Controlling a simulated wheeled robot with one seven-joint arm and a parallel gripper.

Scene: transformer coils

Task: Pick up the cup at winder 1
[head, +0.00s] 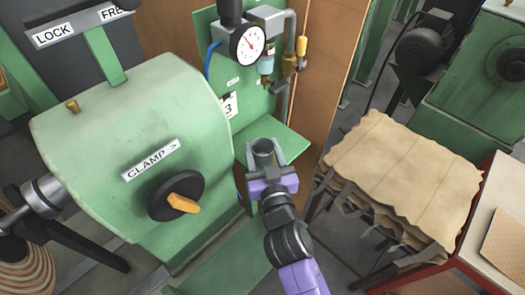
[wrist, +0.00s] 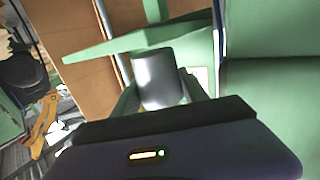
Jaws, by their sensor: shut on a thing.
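A grey metal cup (head: 264,150) stands upright between the fingers of my gripper (head: 264,160) in the head view, in front of a small green shelf. In the wrist view the cup (wrist: 157,78) shows as a shiny grey cylinder just beyond the dark palm edge. My gripper is shut on the cup. The green shelf (head: 285,146) is fixed to a green panel; I cannot tell whether the cup touches it.
A green machine housing marked CLAMP (head: 130,150) with an orange knob (head: 183,203) stands close left. A pressure gauge (head: 248,45) and pipework are above the shelf. A stack of tan sheets (head: 410,170) is at right.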

